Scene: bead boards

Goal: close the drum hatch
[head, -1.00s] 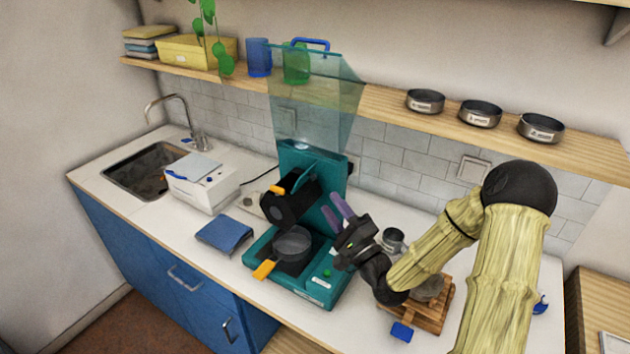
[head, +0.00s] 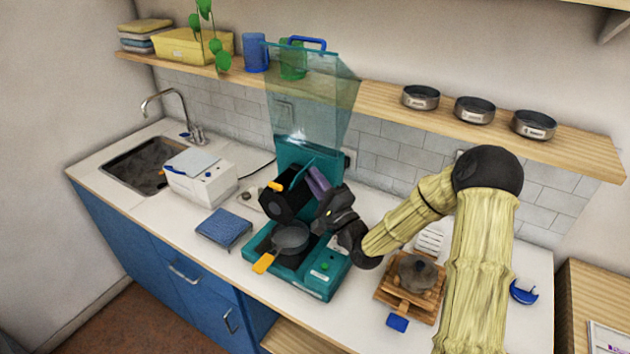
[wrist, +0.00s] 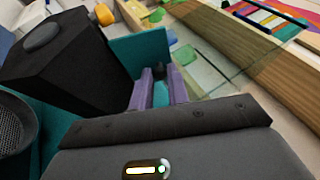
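A black, many-sided drum (head: 284,201) is mounted on the teal machine (head: 325,283), with an orange tab (head: 276,187) at its upper left. In the wrist view the drum (wrist: 75,65) fills the left side. A teal panel (wrist: 141,48) stands up behind it, and I cannot tell for certain whether this is the hatch. My gripper (head: 314,178) is at the right side of the drum. In the wrist view its purple fingers (wrist: 160,88) are apart, with teal visible between them. I cannot see whether they touch anything.
A dark pan (head: 291,237) with an orange handle sits below the drum. A clear hopper (head: 310,100) rises above, near the shelf (head: 385,98). A wooden stand (head: 412,302) is at right, a white box (head: 200,185) and blue pad (head: 224,228) at left.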

